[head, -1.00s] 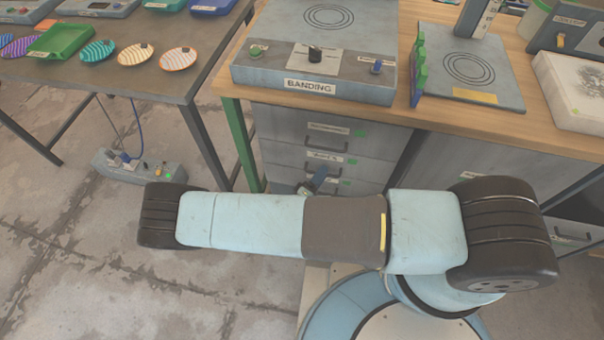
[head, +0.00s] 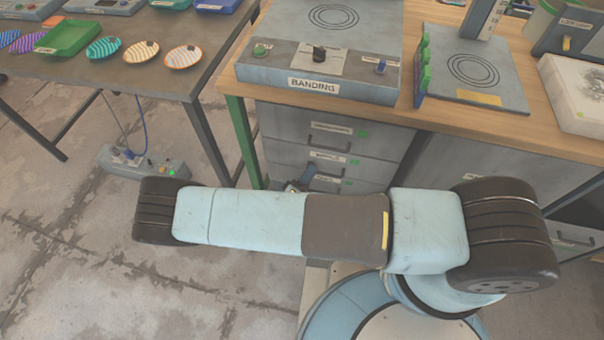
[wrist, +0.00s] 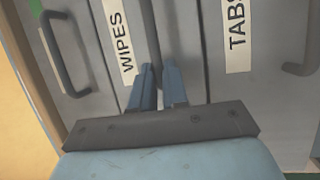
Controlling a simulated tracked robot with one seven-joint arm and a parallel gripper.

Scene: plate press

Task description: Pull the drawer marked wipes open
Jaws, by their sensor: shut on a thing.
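The drawer marked WIPES (wrist: 119,40) is in a grey cabinet, and it shows in the head view (head: 350,163) as the second one down. Its dark bar handle (wrist: 151,30) runs between my fingers in the wrist view. My gripper (wrist: 159,73) is shut on this handle near one end. In the head view my gripper (head: 303,179) is at the handle's left end, partly hidden behind my arm. I cannot tell from these views whether the drawer stands out from the cabinet.
The drawer marked TABS (wrist: 237,35) is just below, with its own handle (wrist: 300,50). Another drawer (head: 333,129) is above. The wooden bench (head: 460,122) carries the BANDING unit (head: 315,85). A grey control box (head: 145,162) lies on the floor at the left.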

